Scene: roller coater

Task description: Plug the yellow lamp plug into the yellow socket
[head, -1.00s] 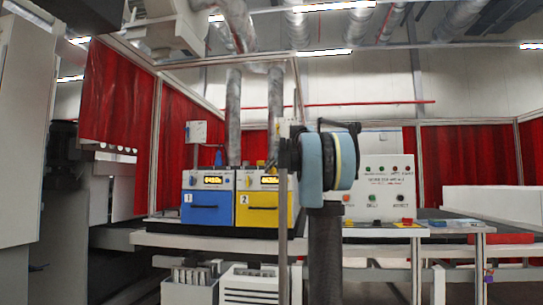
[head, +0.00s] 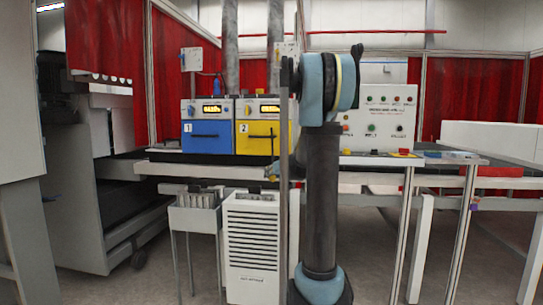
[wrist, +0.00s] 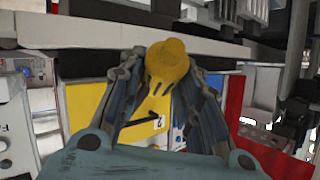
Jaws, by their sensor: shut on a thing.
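In the wrist view, my gripper (wrist: 168,82) is shut on a yellow plug (wrist: 167,62). The plug's rounded end sticks out beyond the fingers. Behind it, tilted in the picture, is the yellow machine box marked 2 (wrist: 85,105). The same yellow box (head: 254,142) stands on the bench in the head view. I cannot make out the yellow socket for sure in either view.
A blue box marked 1 (head: 205,140) stands beside the yellow one. A control panel (head: 385,118) is to the right on the bench. A white slatted unit (head: 252,245) and a grey bin (head: 195,212) stand below. Small white wall boxes (head: 192,59) hang above.

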